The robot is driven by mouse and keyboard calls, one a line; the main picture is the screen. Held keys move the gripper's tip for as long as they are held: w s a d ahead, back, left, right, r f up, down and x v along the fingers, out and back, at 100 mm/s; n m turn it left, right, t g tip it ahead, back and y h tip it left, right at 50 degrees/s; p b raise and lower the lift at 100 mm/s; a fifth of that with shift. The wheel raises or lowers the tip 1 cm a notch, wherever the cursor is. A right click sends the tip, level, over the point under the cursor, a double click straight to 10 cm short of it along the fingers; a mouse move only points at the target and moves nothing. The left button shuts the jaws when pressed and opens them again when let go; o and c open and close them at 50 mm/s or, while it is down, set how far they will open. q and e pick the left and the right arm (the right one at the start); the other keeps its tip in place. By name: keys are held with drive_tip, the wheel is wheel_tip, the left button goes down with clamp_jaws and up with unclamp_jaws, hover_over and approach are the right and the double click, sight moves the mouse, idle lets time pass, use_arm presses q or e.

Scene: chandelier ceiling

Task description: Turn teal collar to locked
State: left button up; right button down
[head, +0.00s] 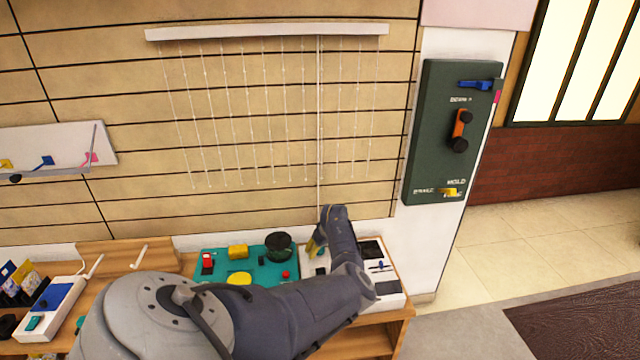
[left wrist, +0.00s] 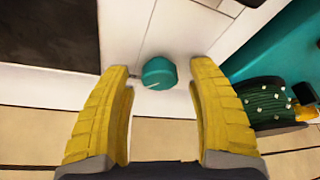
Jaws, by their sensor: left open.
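The teal collar (left wrist: 160,73) is a round knob with a pale line mark, set on a white panel (left wrist: 190,32) in the left wrist view. My left gripper (head: 314,246) is open, with yellow fingers pointing down at the bench. In the left wrist view the collar shows between the two fingertips, with a gap on each side; I see no contact. Whether the fingertips are level with it I cannot tell. In the head view my left wrist hides most of the collar's place. I can read no lock marking. My right gripper is not in view.
A teal board (head: 210,282) with a dark green round part (head: 279,246) and a yellow block (head: 238,252) lies left of the white panel. A dark green wall panel (head: 430,130) carries several handles.

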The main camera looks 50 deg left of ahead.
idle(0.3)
use_arm(q)
clamp_jaws()
idle(0.3)
drive_tip(key=shift+f+m, duration=0.1)
drive_tip(key=shift+m, duration=0.2)
drive_tip(key=m, duration=0.2)
drive_tip(key=m+t, duration=0.1)
drive_tip(key=shift+s+m+t+h, duration=0.15)
drive_tip(key=shift+m+t+h, duration=0.15)
drive_tip(key=shift+m+h, duration=0.1)
drive_tip(key=m+t+h, duration=0.1)
drive_tip(key=m, duration=0.3)
drive_tip(key=shift+s+f+m, duration=0.1)
drive_tip(key=shift+m, duration=0.3)
drive_tip(key=shift+d, duration=0.1)
drive_tip(key=c, duration=0.6)
unclamp_jaws()
drive_tip(key=o, duration=0.6)
